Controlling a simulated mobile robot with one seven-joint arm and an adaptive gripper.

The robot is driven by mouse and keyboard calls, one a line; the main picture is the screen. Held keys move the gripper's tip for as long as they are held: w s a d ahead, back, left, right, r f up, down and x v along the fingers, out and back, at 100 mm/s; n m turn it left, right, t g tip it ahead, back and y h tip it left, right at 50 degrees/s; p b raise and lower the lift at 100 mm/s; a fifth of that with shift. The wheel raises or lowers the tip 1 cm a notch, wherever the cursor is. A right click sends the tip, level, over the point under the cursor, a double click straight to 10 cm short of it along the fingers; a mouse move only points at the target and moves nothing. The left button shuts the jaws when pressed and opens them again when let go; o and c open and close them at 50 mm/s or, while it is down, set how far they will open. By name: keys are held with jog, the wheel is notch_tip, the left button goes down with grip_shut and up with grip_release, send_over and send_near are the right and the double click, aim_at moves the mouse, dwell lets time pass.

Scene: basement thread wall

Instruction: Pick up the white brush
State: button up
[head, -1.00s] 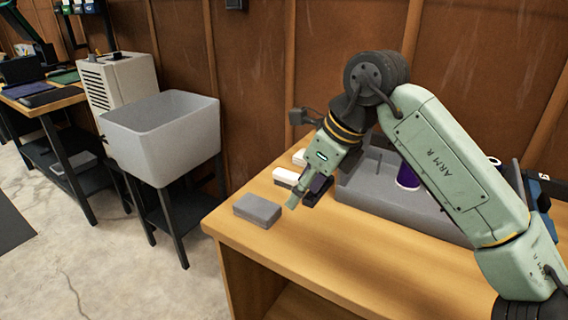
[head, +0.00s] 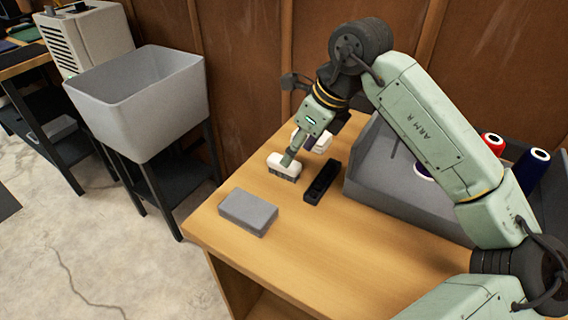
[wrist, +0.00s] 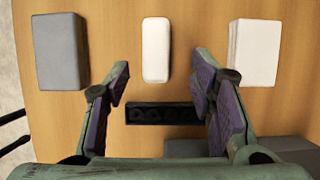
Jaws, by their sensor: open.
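The white brush (head: 284,164) lies on the wooden table, a pale block with a darker bristle edge below. In the wrist view the white brush (wrist: 156,50) is upper middle, lined up with the gap between my fingers. My gripper (head: 297,153) is open and empty above the table, one finger overlapping the brush in the head view. In the wrist view the gripper (wrist: 163,72) has purple pads on both sides of the gap. Whether a finger touches the brush cannot be told.
A grey block (head: 248,211) and a white block (wrist: 256,52) flank the brush. A black slotted holder (head: 322,182) lies close by. A grey tray (head: 400,202) with thread spools stands right. A grey tub (head: 140,105) stands left, off the table. The table front is clear.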

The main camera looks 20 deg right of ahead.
jog(key=x, duration=0.2)
jog(key=p+x, duration=0.1)
jog(key=x, duration=0.2)
jog(key=shift+a+f+p, duration=0.25)
jog(key=shift+a+p, duration=0.05)
jog(key=shift+a, duration=0.05)
jog(key=shift+c, duration=0.4)
grip_shut()
jog(key=shift+w+r, duration=0.1)
jog(key=shift+r, duration=0.1)
jog(key=shift+r, duration=0.25)
jog(key=b+v, duration=0.1)
jog(key=v, duration=0.1)
jog(key=shift+a+r+b, duration=0.25)
jog(key=shift+r+b, duration=0.1)
jog(key=s+a+b, duration=0.1)
jog(key=s, duration=0.4)
jog(key=s+a+r+b, duration=0.1)
jog(key=s, duration=0.4)
jog(key=s+a+b, duration=0.1)
jog(key=s, duration=0.4)
jog(key=shift+a+r, duration=0.15)
jog(key=shift+r, duration=0.2)
